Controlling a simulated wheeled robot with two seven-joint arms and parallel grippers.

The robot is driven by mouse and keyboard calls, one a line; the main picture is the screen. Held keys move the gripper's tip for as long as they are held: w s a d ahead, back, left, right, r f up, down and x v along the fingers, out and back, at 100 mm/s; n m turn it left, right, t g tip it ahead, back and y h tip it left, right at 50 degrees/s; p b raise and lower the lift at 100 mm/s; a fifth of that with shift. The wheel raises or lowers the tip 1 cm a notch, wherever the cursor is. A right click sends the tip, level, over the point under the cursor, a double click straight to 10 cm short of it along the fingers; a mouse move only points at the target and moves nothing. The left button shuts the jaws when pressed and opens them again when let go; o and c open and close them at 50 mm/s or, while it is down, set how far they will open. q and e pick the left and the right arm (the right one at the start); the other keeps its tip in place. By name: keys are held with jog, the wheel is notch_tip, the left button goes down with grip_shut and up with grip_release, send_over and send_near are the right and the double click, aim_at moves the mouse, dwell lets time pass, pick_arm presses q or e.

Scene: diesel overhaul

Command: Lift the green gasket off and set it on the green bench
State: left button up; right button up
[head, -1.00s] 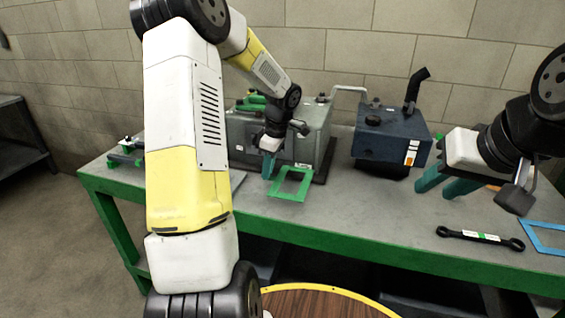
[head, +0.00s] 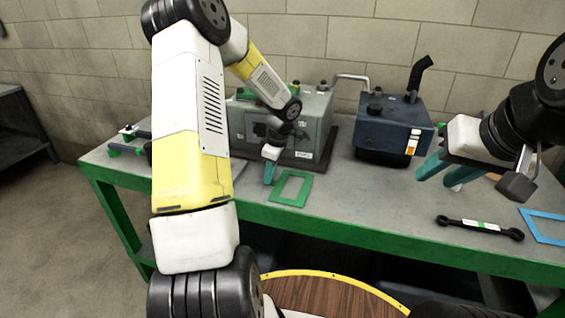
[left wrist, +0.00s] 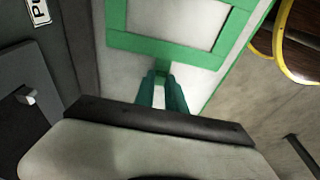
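The green gasket (head: 274,196) is a flat rectangular frame over the front part of the grey bench top with green edges (head: 345,212). I cannot tell whether it touches the bench. My left gripper (head: 269,175) is at its left rear side. In the left wrist view, the fingers (left wrist: 162,92) stand close on both sides of a small green tab of the gasket (left wrist: 165,48), shut on it. My right gripper (head: 437,177) is over the bench at the right, fingers apart, with no held thing visible.
A grey housing (head: 318,120) stands behind the gasket, and a dark blue unit with a bent pipe (head: 388,128) is right of it. A black bar (head: 480,228) and a blue frame (head: 545,226) lie at the right. A round wooden top (head: 325,295) is in front.

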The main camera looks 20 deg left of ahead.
pick_arm(q)
jog(key=o, duration=0.5)
jog(key=s+d+r+m+t, duration=0.1)
jog(key=s+d+r+m, duration=0.15)
jog(key=r, duration=0.55)
jog(key=s+d+r+m, duration=0.15)
jog(key=s+r, duration=0.25)
jog(key=r, duration=0.4)
jog(key=s+d+r+m+t+h, duration=0.1)
jog(key=s+r+m, duration=0.2)
jog(key=s+m, duration=0.1)
jog(key=s+d+r+m+t+h, duration=0.1)
jog(key=s+d+r+m+t, duration=0.1)
jog(key=s+m, duration=0.3)
jog(key=s+d+r+m+t+h, duration=0.2)
jog(key=s+r+m, duration=0.2)
jog(key=s, duration=0.4)
jog(key=shift+s+d+r+m, duration=0.2)
jog(key=shift+s+d+m, duration=0.05)
jog(key=shift+m, duration=0.05)
